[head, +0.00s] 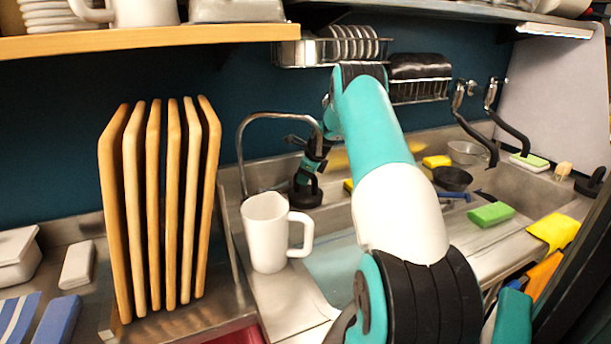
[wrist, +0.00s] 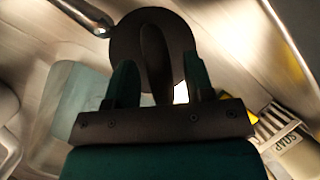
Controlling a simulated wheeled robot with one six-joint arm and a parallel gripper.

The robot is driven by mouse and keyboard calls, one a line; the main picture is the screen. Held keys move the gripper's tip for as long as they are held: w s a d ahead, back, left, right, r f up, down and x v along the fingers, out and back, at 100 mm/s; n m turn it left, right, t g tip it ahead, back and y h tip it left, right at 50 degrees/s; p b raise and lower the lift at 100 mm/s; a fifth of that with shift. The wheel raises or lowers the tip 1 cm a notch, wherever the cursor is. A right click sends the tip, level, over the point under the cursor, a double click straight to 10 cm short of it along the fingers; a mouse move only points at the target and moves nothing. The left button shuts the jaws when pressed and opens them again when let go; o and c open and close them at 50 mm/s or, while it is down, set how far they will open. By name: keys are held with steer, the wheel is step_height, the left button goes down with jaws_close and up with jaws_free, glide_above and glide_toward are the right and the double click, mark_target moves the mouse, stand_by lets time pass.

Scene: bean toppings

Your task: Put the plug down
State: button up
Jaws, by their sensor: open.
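The black plug (wrist: 182,40), a round disc with an upright grip tab, lies at the far side of my gripper (wrist: 155,85) in the wrist view. My two fingers are apart, with the tab between them and gaps at the sides. In the head view the plug (head: 305,196) is at the back left of the metal sink, just below my gripper (head: 312,178). My arm hides part of the sink. I cannot tell exactly what surface lies under the plug.
A curved metal tap (head: 243,140) rises just left of my gripper. A white jug (head: 266,235) stands in front, and wooden boards (head: 160,210) stand at left. A green sponge (head: 491,214) and yellow cloth (head: 553,231) lie right. A soap container (wrist: 292,150) is close by.

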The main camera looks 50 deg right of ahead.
steer(key=shift+r, duration=0.2)
steer(key=b+v, duration=0.2)
steer(key=v, duration=1)
